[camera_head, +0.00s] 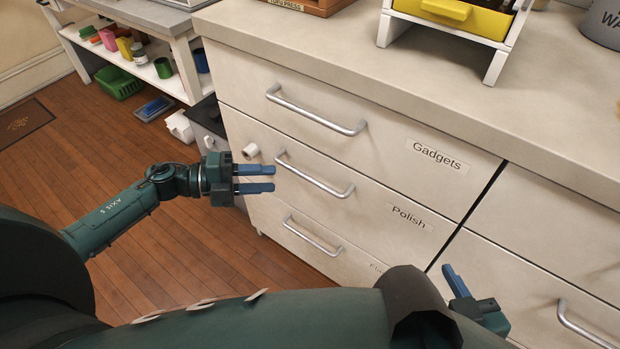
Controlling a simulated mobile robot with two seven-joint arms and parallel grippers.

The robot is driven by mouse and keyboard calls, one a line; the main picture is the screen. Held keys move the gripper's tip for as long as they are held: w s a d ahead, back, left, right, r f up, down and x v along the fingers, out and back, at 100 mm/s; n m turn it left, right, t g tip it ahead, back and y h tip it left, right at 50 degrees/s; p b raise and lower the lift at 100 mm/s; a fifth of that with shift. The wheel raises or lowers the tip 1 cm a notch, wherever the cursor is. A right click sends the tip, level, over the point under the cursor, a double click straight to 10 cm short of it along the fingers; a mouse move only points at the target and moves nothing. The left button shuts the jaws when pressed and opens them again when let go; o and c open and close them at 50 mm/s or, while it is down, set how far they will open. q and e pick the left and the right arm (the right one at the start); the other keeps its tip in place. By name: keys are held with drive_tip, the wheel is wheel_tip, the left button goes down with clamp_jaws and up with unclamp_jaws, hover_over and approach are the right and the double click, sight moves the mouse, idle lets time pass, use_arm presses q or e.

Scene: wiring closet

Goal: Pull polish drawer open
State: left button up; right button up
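The polish drawer (350,205) is the middle one of a cream stack and is shut flush with the cabinet front. Its label (408,217) reads "Polish". Its silver bar handle (314,174) runs along the upper part of the drawer front. My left gripper (272,179) is just left of the handle's left end in the picture. Its two blue fingers point right with a gap between them, and nothing is held. My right gripper (470,292) is low at the right, partly hidden by my own arm. One blue finger shows clearly; its opening cannot be judged.
The Gadgets drawer (390,142) is above, and a lower drawer (300,241) with a partly hidden label is below; both are shut. The worktop (400,85) overhangs the front. Wooden floor (185,235) is open to the left.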

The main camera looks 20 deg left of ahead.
sight(304, 178)
use_arm(q)
drive_tip(key=x, duration=0.9)
drive_tip(key=shift+w+d+b, duration=0.2)
drive_tip(key=shift+d+b, duration=0.1)
drive_tip(key=shift+b, duration=0.1)
clamp_jaws()
